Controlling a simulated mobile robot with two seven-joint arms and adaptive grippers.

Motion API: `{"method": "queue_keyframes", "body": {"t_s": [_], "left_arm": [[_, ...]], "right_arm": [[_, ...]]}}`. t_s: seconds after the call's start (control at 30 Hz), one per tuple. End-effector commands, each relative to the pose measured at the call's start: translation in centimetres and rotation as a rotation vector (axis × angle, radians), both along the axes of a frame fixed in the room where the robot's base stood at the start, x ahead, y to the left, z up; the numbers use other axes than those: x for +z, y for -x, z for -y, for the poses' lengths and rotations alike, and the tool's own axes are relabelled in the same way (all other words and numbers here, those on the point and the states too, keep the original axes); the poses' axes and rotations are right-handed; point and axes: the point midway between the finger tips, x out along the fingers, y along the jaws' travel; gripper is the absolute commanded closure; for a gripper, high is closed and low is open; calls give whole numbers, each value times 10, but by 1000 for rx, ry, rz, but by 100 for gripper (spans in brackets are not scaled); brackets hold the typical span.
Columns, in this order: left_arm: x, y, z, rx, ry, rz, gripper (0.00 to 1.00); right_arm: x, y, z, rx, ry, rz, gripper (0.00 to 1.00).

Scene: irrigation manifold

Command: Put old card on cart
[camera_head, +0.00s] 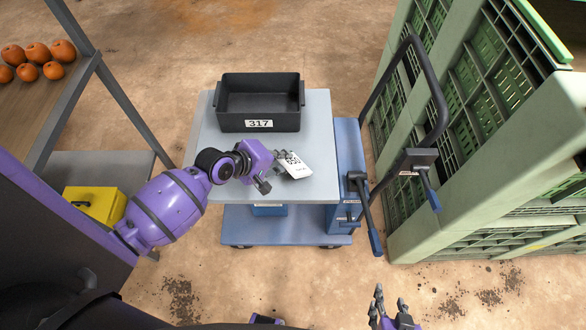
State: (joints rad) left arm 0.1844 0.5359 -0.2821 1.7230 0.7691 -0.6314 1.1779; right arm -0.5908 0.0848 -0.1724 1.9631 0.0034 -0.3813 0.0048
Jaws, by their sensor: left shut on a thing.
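The white card (296,167), with dark print on it, is held by my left gripper (274,168) over the grey top of the cart (318,120). The card is tilted; I cannot tell whether it touches the top. My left gripper is shut on the card's left end. The cart has a blue lower shelf and a dark handle on its right side. My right gripper (390,309) is at the bottom edge, its fingers apart and empty, away from the cart.
A black bin (260,122) labelled 317 stands on the cart's far part. Blue-tipped levers (365,215) and the handle (440,95) rise at the cart's right. Green crates (480,120) stand at right. A yellow box (95,204) and a shelf with orange pumpkins (36,53) are at left.

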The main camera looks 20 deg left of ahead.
Motion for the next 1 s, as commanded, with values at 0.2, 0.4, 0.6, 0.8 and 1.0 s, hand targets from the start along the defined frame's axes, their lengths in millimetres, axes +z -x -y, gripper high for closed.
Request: {"method": "queue_keyframes", "body": {"t_s": [0.2, 0.4, 0.6, 0.8, 1.0], "left_arm": [[-9, -2, 0, 0, 1, 6, 100], [-9, -3, 0, 0, 1, 8, 100], [-9, -3, 0, 0, 1, 7, 77], [-9, -2, 0, 0, 1, 7, 77], [-4, 1, -3, 0, 0, 7, 77]], "right_arm": [[4, -10, -1, -8, -3, 25, 60], [2, -7, 0, -8, -2, 18, 60], [0, -2, 2, -5, 2, 8, 60], [-1, -2, 3, 1, 5, 5, 60], [6, -6, 2, 4, 4, 16, 60]]}}
